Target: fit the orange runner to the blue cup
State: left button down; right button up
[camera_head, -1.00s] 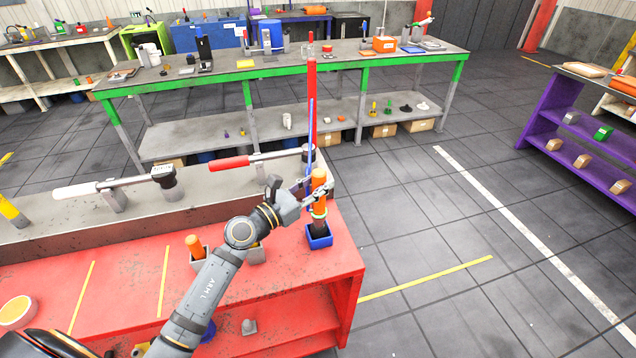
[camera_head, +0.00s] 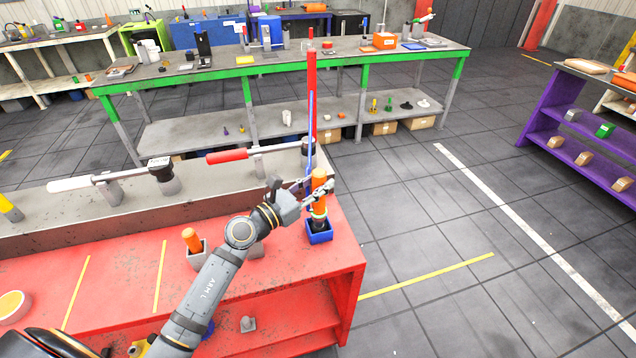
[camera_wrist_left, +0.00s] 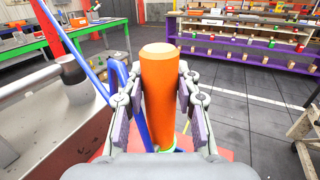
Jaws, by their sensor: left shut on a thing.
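My left gripper (camera_head: 318,192) is shut on the orange runner (camera_head: 319,178), an upright orange cylinder. The runner also shows large between the fingers in the left wrist view (camera_wrist_left: 159,90). The blue cup (camera_head: 320,235) is a square holder on the right end of the red bench. The runner's dark lower part stands at the cup's mouth; how deep it sits I cannot tell. In the left wrist view the cup is hidden behind the gripper. My right gripper is not in view.
A second orange-topped piece (camera_head: 192,240) stands in a grey cup on the red bench (camera_head: 120,270). A thin blue rod and a red post (camera_head: 312,95) rise just behind the gripper. Levers with white and red handles (camera_head: 227,156) lie behind. Open floor is to the right.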

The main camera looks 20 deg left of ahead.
pick_arm(q)
jog(key=shift+f, duration=0.2)
jog(key=c, duration=0.9)
grip_release()
jog(key=shift+s+f, duration=0.1)
jog(key=shift+f, duration=0.05)
jog(key=v, duration=0.7)
jog(key=shift+s, duration=0.1)
jog(key=shift+s+a, duration=0.1)
